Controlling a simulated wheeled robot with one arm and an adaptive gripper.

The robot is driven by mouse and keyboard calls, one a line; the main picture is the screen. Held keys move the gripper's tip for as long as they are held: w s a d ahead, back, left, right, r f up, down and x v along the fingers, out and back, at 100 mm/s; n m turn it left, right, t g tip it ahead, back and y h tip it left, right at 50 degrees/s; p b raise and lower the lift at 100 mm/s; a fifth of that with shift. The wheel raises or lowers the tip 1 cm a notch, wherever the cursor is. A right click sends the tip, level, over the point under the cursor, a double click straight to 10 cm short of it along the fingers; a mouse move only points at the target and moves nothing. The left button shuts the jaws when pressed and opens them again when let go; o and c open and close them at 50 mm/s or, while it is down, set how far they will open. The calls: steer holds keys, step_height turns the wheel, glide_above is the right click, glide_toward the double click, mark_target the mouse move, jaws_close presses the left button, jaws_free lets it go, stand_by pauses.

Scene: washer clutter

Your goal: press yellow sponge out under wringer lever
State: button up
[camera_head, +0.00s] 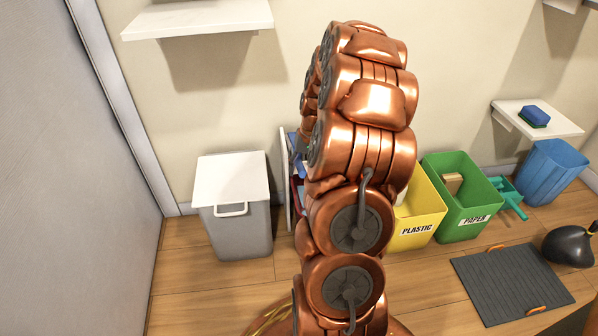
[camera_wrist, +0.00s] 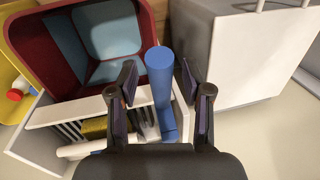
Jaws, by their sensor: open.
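In the wrist view my gripper (camera_wrist: 158,82) is open, its two dark fingers apart. A blue bar with a round end (camera_wrist: 159,62), apparently the wringer lever, stands between the fingers with a gap visible on both sides. I cannot tell whether they touch it. A yellow piece, apparently the sponge (camera_wrist: 94,127), sits low in the white slatted frame (camera_wrist: 60,112), left of the bar and partly hidden by my left finger and the frame. In the head view my own arm hides the gripper, sponge and most of the wringer.
A red tub with blue panels (camera_wrist: 110,35) lies beyond the frame. A grey bin (camera_head: 238,232) with a white lid stands close by. Yellow (camera_head: 420,212) and green (camera_head: 462,195) bins stand right of my arm. A dark mat (camera_head: 510,285) lies on the floor.

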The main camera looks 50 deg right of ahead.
steer(key=r+p, duration=0.1)
steer(key=r, duration=0.1)
steer(key=r+p, duration=0.1)
steer(key=r, duration=0.2)
steer(key=r+p, duration=0.1)
steer(key=r, duration=0.2)
steer(key=shift+s+d, duration=0.25)
steer(key=shift+s, duration=0.1)
steer(key=s+a+r+n+p, duration=0.2)
steer(key=a+r+p, duration=0.6)
steer(key=a+r, duration=0.2)
steer(key=s+a+r+n+g+p, duration=0.1)
steer(key=s+a+r+n+p, duration=0.1)
steer(key=a+r+p, duration=0.7)
steer(key=shift+s+a+r+g, duration=0.25)
steer(key=shift+a+r, duration=0.8)
steer(key=shift+r, duration=1.3)
